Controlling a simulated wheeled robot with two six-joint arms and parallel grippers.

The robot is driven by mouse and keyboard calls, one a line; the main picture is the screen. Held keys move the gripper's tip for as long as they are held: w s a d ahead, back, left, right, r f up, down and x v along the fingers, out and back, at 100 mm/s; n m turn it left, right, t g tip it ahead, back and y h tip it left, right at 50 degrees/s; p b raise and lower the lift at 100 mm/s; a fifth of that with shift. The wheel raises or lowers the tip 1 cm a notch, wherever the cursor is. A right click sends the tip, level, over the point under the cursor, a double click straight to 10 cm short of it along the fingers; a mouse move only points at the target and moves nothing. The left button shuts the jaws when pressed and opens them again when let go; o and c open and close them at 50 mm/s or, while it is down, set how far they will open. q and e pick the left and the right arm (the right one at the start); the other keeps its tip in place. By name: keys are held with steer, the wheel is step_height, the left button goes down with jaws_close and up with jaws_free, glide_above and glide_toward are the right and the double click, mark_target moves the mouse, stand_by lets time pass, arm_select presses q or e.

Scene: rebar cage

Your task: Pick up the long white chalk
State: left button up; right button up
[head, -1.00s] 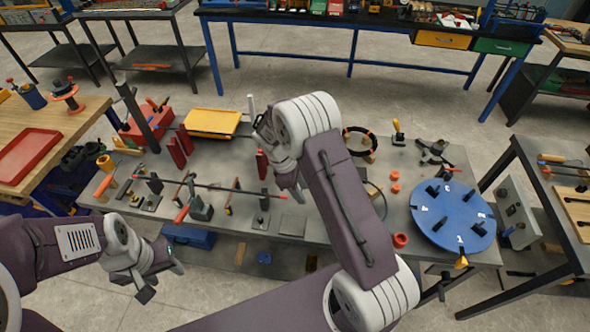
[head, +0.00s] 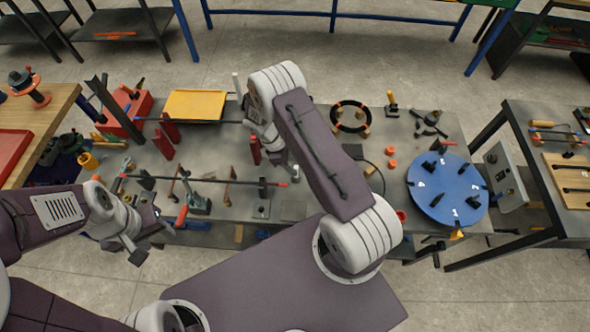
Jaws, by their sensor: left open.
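A thin upright white piece (head: 237,84) stands at the back of the grey table (head: 292,211), behind my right arm. It may be the long white chalk, but it is too small to tell. My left gripper (head: 150,250) is open and empty at the table's front left edge, apart from that piece. My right gripper (head: 283,160) hangs over the middle of the table, in front of the white piece and to its right. It is partly hidden by my own arm, and its jaws are too small to read.
A yellow tray (head: 194,104) and a red toolbox (head: 126,112) stand at the back left. A long rod (head: 210,180) lies across supports near the front. A blue disc (head: 447,190) fills the right end. A wooden bench (head: 52,103) stands left.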

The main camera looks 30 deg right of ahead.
steer(key=shift+s+d+f, duration=0.25)
steer(key=shift+s+f, duration=0.15)
steer(key=shift+f, duration=0.1)
steer(key=shift+s+d+f, duration=0.2)
steer(key=shift+s+f, duration=0.15)
steer(key=shift+f, duration=0.1)
steer(key=shift+w+f, duration=0.1)
steer(key=shift+w, duration=0.2)
jaws_close()
steer(key=shift+s, duration=0.1)
steer(key=shift+r, duration=0.2)
